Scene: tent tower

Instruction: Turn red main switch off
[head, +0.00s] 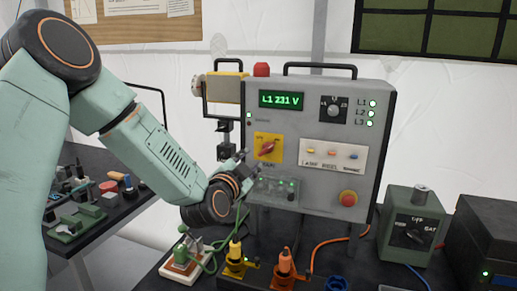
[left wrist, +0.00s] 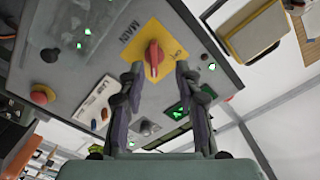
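My left gripper (head: 240,157) is just left of and below the switch, in front of the panel. In the left wrist view the red knob (left wrist: 153,60) shows between the two spread fingertips of the left gripper (left wrist: 159,70), on the yellow plate marked MAIN. The gripper is open, and I cannot tell whether a finger touches the knob. My right gripper is out of view.
The panel display (head: 282,100) reads L1 231 V, and green lamps are lit. A red round button (head: 347,198) sits at the lower right. Yellow and orange plugs (head: 284,265) stand in front. A green box (head: 411,217) is to the right.

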